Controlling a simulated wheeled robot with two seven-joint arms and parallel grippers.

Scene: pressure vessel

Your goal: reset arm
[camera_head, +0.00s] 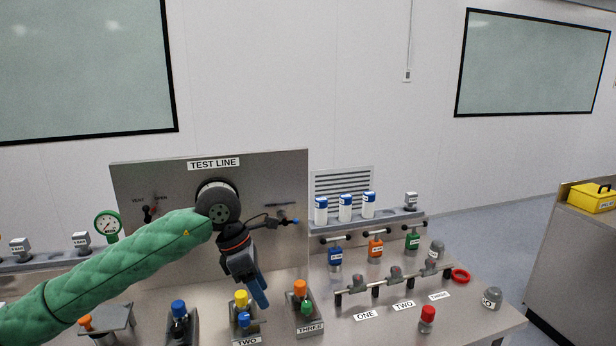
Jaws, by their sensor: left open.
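My left arm comes in from the left in a green quilted sleeve. Its left gripper (258,290) points downward in front of the TEST LINE panel (150,185), above the bench. The gripper is open, with nothing seen between its fingers, and hangs between the yellow-capped fitting at TWO and the orange-capped fitting at THREE. The wrist hides part of the panel. My right gripper is not in view.
Fittings with a blue cap (179,308), yellow cap (241,299) and orange cap (300,288) stand below the gripper. A pipe manifold (375,288), a red-capped piece (428,314) and a rack of white bottles (345,208) stand right. A green-rimmed gauge (108,225) stands left.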

